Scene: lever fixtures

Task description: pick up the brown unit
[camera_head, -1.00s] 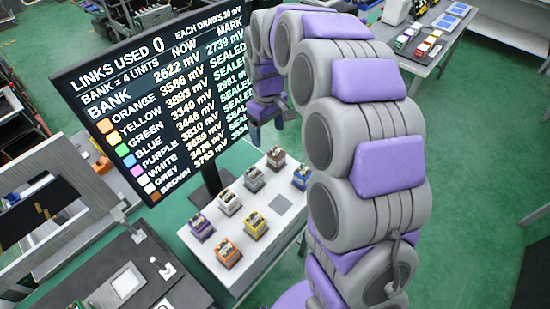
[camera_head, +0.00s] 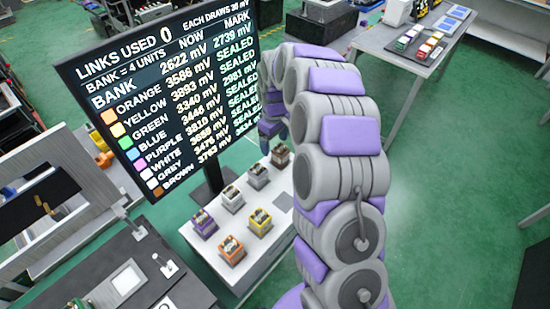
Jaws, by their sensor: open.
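The brown unit (camera_head: 280,155) is a small box with a brown body and a pale, detailed top. It stands at the far end of the white table (camera_head: 222,272), behind the grey unit (camera_head: 258,176). My gripper (camera_head: 268,138) hangs just above and slightly left of the brown unit in the picture, apart from it as far as I can tell. Its jaws are open and seem empty, though they are small and partly hidden by the arm.
White (camera_head: 232,198), yellow (camera_head: 259,221), purple (camera_head: 204,222) and orange (camera_head: 232,250) units stand on the same table. My arm covers its right side. A black display screen (camera_head: 150,100) stands close on the left. Green floor (camera_head: 450,180) is open at right.

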